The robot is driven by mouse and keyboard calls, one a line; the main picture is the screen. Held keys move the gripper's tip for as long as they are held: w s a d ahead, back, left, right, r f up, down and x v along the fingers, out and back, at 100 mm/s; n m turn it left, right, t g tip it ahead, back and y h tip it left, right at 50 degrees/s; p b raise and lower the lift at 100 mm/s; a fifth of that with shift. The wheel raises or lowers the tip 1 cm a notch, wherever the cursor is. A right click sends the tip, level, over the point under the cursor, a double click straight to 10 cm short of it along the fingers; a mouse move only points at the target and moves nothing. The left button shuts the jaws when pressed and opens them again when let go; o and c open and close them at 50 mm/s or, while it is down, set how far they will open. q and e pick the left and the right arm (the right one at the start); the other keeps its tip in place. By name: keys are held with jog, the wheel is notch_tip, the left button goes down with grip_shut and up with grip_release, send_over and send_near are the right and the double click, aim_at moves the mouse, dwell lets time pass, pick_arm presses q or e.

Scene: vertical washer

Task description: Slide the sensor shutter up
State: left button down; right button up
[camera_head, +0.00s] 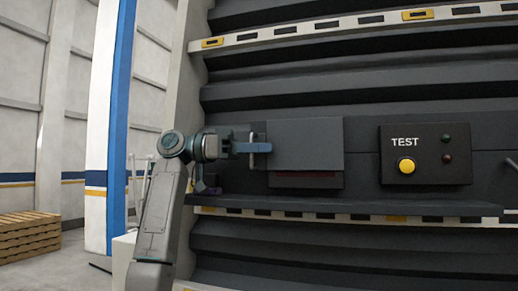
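The sensor shutter (305,143) is a flat dark grey plate on the dark ribbed wall. A dark reddish strip (305,180) shows just under its lower edge. A thin pale upright handle (255,138) stands at the shutter's left side. My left gripper (262,147) comes in from the left, level with the shutter's middle, with its tips at the handle. The fingers overlap in this view, so I cannot tell whether they are closed on the handle. My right gripper is out of view.
A black TEST box (425,154) with a yellow button (406,166) and two small lamps is to the right of the shutter. Striped ledges (350,216) run above and below. A blue-edged white column (103,120) and wooden pallets (28,237) are at the left.

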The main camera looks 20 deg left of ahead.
pick_arm(q)
notch_tip(320, 180, up, 9)
jog(key=shift+r, duration=0.2)
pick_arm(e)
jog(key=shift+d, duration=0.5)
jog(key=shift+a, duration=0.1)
pick_arm(q)
jog(key=c, duration=1.8)
grip_release()
jog(key=shift+d, duration=0.1)
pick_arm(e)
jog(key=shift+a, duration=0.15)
